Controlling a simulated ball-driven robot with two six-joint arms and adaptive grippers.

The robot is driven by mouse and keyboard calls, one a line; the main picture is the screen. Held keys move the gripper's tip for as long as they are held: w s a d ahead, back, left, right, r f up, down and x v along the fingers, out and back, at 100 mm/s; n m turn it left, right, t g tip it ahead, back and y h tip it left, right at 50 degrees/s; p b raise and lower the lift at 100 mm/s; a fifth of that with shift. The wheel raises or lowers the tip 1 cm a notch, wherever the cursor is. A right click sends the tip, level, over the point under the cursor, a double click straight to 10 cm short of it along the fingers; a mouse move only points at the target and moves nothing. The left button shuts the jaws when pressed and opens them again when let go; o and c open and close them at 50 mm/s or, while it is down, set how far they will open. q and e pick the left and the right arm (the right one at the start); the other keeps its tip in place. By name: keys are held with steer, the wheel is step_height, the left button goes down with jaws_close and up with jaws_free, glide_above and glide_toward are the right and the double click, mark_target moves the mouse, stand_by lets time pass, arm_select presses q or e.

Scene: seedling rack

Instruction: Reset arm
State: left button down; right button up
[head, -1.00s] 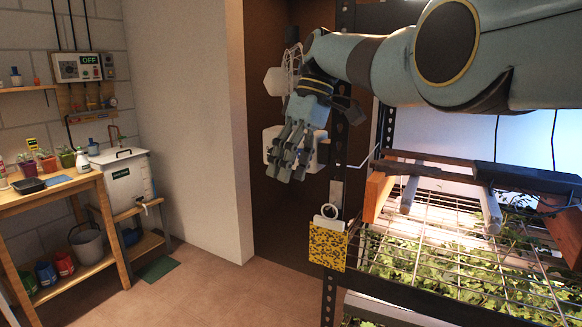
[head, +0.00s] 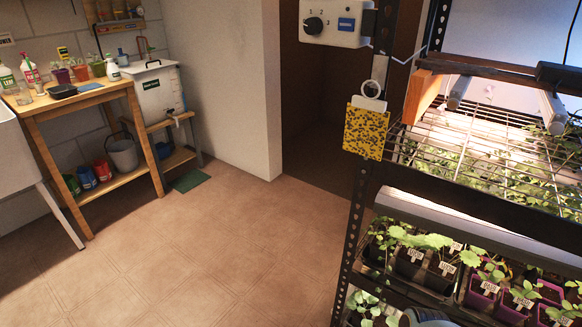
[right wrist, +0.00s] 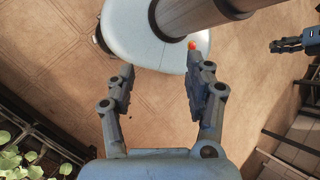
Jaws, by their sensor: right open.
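My right gripper (right wrist: 160,62) is open and empty in the right wrist view, its two grey-blue fingers spread above the tiled floor. My own white base and grey column lie beyond the fingertips. My left gripper (right wrist: 291,44) shows at the right edge of the right wrist view, and its finger opening is too small to judge. Neither arm shows in the head view.
A yellow speckled card (head: 366,131) hangs on the rack post. Potted seedlings (head: 440,262) fill the lower shelf, and plants also show at lower left in the right wrist view (right wrist: 22,165). A wooden bench (head: 75,100) stands at left. The floor (head: 210,240) between is clear.

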steer(key=s+d+f+m+t+h+b, duration=0.15)
steer(key=s+d+f, duration=0.25)
steer(key=s+f, duration=0.45)
steer(key=s+d+f+m+t+h+b, duration=0.1)
steer(key=s+d+f+b, duration=0.3)
steer(key=s, duration=0.8)
steer(key=s+d+f+m+t+h+b, duration=0.1)
steer(key=s+d+f, duration=0.5)
steer(key=s, duration=0.4)
steer(key=w+f+t, duration=0.1)
steer(key=w+t, duration=0.3)
steer(key=w, duration=0.4)
steer(key=shift+w+a+f+m+p, duration=0.2)
steer(key=shift+w+f+m+p, duration=0.1)
steer(key=shift+m, duration=0.05)
